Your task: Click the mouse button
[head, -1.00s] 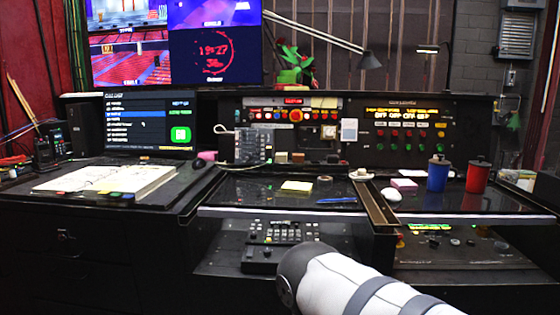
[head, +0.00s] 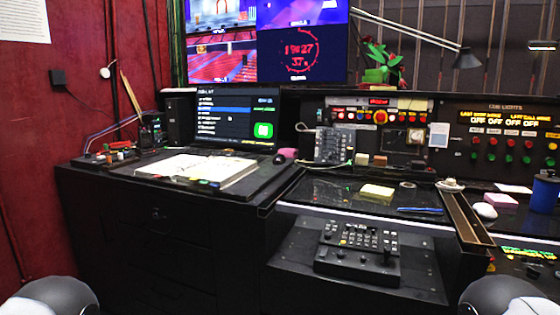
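A small dark mouse (head: 279,159) lies on the desk to the right of the open book, beside a pink object (head: 289,153). It is small in the head view, and I cannot make out its buttons. A white, rounded, mouse-like object (head: 485,210) lies on the console at the right. Neither of my grippers is in view. Only rounded parts of my arms show at the bottom left and bottom right corners, well apart from both objects.
The open book (head: 192,170) lies on the left desk before a monitor (head: 237,118). A black control panel (head: 358,251) sits on the lower shelf. A yellow pad (head: 377,191), a blue pen (head: 420,210) and a blue cup (head: 544,191) are on the console.

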